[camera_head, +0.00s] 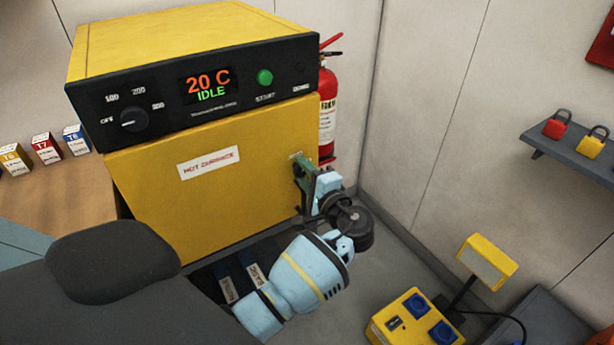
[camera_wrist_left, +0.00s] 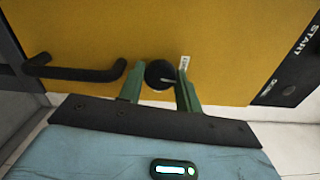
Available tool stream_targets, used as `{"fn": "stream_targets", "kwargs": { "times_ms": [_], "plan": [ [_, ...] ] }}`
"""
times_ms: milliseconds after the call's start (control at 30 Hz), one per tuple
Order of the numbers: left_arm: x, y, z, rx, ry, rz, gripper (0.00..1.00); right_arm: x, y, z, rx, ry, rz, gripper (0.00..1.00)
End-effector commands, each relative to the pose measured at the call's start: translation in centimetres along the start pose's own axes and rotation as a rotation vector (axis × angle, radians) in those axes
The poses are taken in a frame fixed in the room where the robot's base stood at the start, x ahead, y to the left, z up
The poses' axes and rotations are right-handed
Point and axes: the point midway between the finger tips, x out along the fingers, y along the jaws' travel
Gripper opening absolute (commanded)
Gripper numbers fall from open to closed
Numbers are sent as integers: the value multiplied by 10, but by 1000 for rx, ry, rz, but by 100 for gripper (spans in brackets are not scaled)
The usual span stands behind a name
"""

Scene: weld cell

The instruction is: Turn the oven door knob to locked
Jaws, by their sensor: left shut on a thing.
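The oven (camera_head: 190,50) is yellow with a black control panel, and its display reads 20 C IDLE. Its yellow door (camera_head: 225,195) is closed and also fills the left wrist view (camera_wrist_left: 220,50). The round black door knob (camera_wrist_left: 160,73) sits between the green fingers of my left gripper (camera_wrist_left: 159,88), which is shut on it. A light mark on the knob points to the right in that view. A small white label (camera_wrist_left: 184,63) is beside it, too small to read. In the head view my left gripper (camera_head: 303,175) is at the door's right edge and hides the knob. My right gripper is not visible.
A black bar handle (camera_wrist_left: 75,72) is on the door beside the knob. A red fire extinguisher (camera_head: 328,110) stands right behind the oven. A yellow socket box (camera_head: 405,325) is on the floor at right. A shelf (camera_head: 565,155) holds padlocks.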

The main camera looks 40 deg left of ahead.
Motion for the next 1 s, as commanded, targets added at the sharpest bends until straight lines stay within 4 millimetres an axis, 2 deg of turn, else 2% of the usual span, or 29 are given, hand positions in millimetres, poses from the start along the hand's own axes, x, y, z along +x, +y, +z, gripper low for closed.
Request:
{"fn": "stream_targets", "kwargs": {
  "times_ms": [300, 833, 867, 1000],
  "plan": [
    [0, 1, 0, -115, -1, 2, 11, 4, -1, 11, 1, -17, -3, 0],
    [0, 0, 0, -138, 0, 1, 11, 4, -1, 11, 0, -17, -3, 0],
    [0, 0, 0, -137, 0, 1, 37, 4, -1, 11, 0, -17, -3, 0],
    [0, 0, 0, -136, 0, 1, 54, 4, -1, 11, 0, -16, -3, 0]
  ]
}}
